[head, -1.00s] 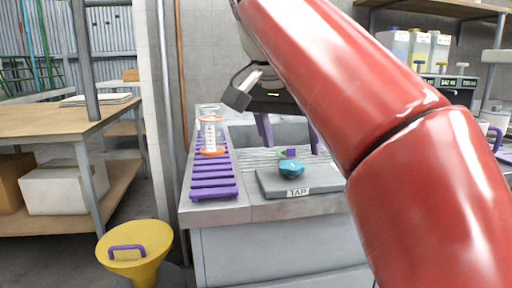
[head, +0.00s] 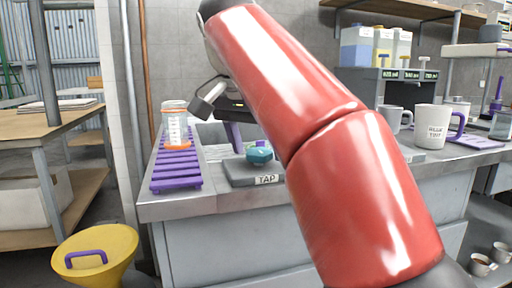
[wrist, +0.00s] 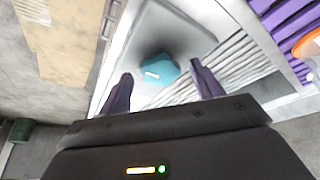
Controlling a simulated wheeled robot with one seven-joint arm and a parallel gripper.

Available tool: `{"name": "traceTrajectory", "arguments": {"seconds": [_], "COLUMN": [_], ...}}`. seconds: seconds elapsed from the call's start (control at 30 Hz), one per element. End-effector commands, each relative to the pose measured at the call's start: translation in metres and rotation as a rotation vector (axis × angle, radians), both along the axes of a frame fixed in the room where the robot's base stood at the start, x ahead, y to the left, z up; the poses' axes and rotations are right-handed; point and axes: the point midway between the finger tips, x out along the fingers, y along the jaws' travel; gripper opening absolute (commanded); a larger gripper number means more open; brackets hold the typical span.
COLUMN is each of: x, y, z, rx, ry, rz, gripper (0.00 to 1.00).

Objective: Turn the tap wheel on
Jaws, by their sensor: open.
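The tap wheel (head: 259,152) is a small teal knob on a grey block labelled TAP (head: 262,177), on the counter. In the wrist view the teal wheel (wrist: 159,71) shows between and beyond my two purple fingers, with a small white mark on it. My gripper (wrist: 163,88) is open and empty, its fingers spread to either side of the wheel in that view; I cannot tell the remaining distance. In the head view my gripper (head: 236,138) is above and behind the tap block, partly hidden by my red arm.
A purple slatted rack (head: 176,168) holds a clear jar with orange bands (head: 175,124) left of the tap. A yellow bin (head: 96,252) stands on the floor. White mugs (head: 431,127) and dispensers (head: 400,74) are at the right. A wooden workbench (head: 60,122) is far left.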

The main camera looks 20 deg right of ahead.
Motion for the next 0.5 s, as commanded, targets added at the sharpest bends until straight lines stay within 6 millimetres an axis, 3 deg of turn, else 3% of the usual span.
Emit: {"name": "traceTrajectory", "arguments": {"seconds": [0.13, 0.5], "x": [-0.0001, -0.0002], "y": [0.0, 0.0001], "z": [0.0005, 0.0006], "rx": [0.0, 0.0], "ry": [0.0, 0.0], "rz": [0.0, 0.0], "gripper": [0.66, 0.21]}}
